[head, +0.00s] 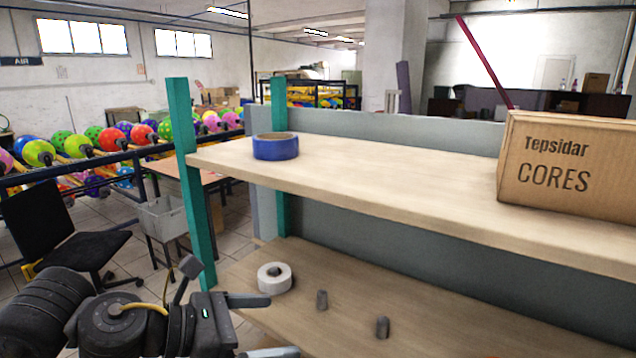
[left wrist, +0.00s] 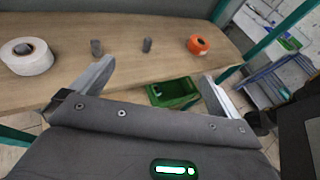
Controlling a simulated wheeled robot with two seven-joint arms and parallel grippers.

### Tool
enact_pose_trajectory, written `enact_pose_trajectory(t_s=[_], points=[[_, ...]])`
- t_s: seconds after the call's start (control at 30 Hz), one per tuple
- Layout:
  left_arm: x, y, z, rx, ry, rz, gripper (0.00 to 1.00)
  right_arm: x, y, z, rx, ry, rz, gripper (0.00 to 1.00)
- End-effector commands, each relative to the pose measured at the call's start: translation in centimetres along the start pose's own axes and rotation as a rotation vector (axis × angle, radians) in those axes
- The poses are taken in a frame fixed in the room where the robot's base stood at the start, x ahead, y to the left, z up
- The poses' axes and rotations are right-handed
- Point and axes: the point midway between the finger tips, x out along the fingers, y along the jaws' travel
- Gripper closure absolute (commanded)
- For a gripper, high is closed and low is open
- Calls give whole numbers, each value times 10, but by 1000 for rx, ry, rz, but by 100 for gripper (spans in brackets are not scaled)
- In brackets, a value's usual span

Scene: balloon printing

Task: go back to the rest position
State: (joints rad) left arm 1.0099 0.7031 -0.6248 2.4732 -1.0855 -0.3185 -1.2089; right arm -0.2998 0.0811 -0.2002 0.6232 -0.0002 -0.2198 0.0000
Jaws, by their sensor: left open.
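My left gripper (head: 258,326) is in front of the left end of the lower shelf (head: 330,325). Its two fingers are spread wide with nothing between them, and they also show apart in the left wrist view (left wrist: 157,76). A white tape roll (head: 274,278) lies on the lower shelf just beyond the gripper, with a small grey piece at its hole. Two small grey cylinders (head: 321,299) (head: 382,327) stand apart on the same board. An orange roll (left wrist: 197,45) shows farther along it in the left wrist view. My right gripper is out of view.
The upper shelf (head: 400,200) holds a blue tape roll (head: 275,146) and a cardboard box (head: 572,168). A teal post (head: 190,180) rises close to my left arm. A green crate (left wrist: 174,92) sits below the board. A black chair (head: 50,220) stands left.

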Motion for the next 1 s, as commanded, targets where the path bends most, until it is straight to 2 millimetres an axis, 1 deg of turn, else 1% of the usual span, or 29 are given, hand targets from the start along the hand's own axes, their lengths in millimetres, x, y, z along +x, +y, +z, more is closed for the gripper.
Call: enact_pose_trajectory(t_s=[0.17,0.27,0.37,0.47,0.53,0.57,0.63,0.67,0.7,0.77,0.8,0.87,0.9,0.97,1.0], points=[[10,-3,-1,-149,-66,1,0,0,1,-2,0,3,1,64],[15,-3,-2,-265,-116,7,0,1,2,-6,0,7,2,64],[21,-2,-4,-418,-177,18,0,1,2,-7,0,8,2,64],[25,3,-9,-607,-247,35,0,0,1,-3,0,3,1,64],[28,9,-15,-775,-304,56,0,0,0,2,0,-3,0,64],[29,12,-20,-860,-331,67,0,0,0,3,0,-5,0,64],[29,22,-36,-1092,-405,108,0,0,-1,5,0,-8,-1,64],[28,28,-46,-1209,-440,132,0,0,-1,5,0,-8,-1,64],[26,36,-62,-1372,-488,171,0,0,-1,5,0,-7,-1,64],[21,47,-93,-1626,-565,241,0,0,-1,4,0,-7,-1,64],[16,52,-117,-1792,-616,298,0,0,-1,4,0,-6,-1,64],[6,56,-159,-2041,-696,399,0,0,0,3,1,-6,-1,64],[-2,56,-189,-2201,-751,478,0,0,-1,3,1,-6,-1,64],[-15,50,-234,-2418,-836,606,0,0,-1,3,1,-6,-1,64],[-24,44,-261,-2535,-889,688,0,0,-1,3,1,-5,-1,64]])
